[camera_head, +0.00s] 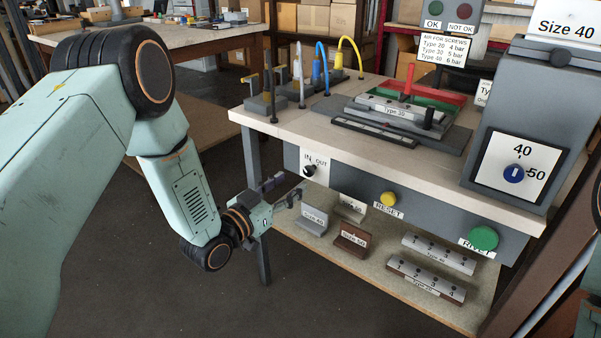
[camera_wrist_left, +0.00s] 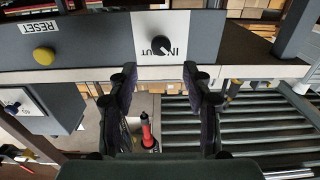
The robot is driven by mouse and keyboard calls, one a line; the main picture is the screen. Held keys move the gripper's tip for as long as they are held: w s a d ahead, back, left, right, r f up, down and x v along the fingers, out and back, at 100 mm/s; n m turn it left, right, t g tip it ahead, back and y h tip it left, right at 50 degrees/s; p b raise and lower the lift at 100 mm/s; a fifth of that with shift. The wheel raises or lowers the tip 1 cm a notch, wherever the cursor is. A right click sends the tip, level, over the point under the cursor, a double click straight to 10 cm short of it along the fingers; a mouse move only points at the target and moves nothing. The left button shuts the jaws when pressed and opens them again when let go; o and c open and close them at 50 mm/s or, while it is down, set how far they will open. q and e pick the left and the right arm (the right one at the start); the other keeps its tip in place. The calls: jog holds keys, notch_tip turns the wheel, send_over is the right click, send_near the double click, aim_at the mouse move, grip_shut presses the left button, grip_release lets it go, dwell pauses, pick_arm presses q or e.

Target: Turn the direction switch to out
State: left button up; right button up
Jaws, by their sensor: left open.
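The direction switch (camera_head: 309,171) is a small black knob on a white plate marked IN and OUT, at the left of the bench's grey front panel. In the left wrist view the knob (camera_wrist_left: 161,45) shows with its lettering upside down; which label it points to is too small to tell. My left gripper (camera_head: 284,191) is open and empty, in front of the panel, a little below and left of the knob. In the left wrist view its two fingers (camera_wrist_left: 160,74) stand either side of the knob's line, apart from it. My right gripper is not in view.
A yellow RESET button (camera_head: 388,199) and a green RIVET button (camera_head: 483,238) are further right on the panel. A lower shelf (camera_head: 340,262) with size blocks lies beneath. A grey box with a blue dial (camera_head: 514,174) stands on the bench's right end.

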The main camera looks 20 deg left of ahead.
aim_at(307, 173)
pick_arm(q)
jog(key=b+x, duration=0.1)
jog(key=x, duration=0.2)
jog(key=f+x, duration=0.1)
jog(key=x, duration=0.1)
jog(key=shift+w+d+f+b, duration=0.1)
jog(key=shift+w+d+b, duration=0.05)
jog(key=shift+w+b, duration=0.25)
jog(key=shift+w+d+r, duration=0.15)
jog(key=shift+w+r, duration=0.1)
jog(key=shift+r, duration=0.05)
jog(key=shift+w+f, duration=0.2)
jog(key=shift+w, duration=0.2)
jog(key=shift+s+r, duration=0.15)
jog(key=shift+s, duration=0.05)
jog(key=shift+c, duration=1.1)
jog(key=shift+w, duration=0.1)
jog(key=c, duration=0.5)
grip_shut()
